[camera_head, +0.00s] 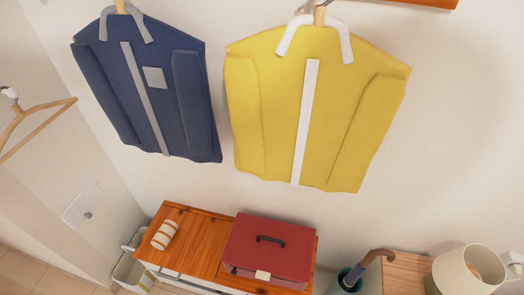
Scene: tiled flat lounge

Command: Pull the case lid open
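A red case (270,246) with a dark handle on its lid sits on an orange-brown wooden cabinet (206,229), low in the middle of the head view. Its lid looks shut. A pale latch plate (263,275) shows at its front edge. Neither of my grippers is in view.
A striped roll (164,235) lies on the cabinet left of the case. A blue jacket (150,88) and a yellow jacket (312,110) hang on the wall above. To the right are an umbrella stand (350,279) and a lamp (468,271). A bin (133,270) stands left.

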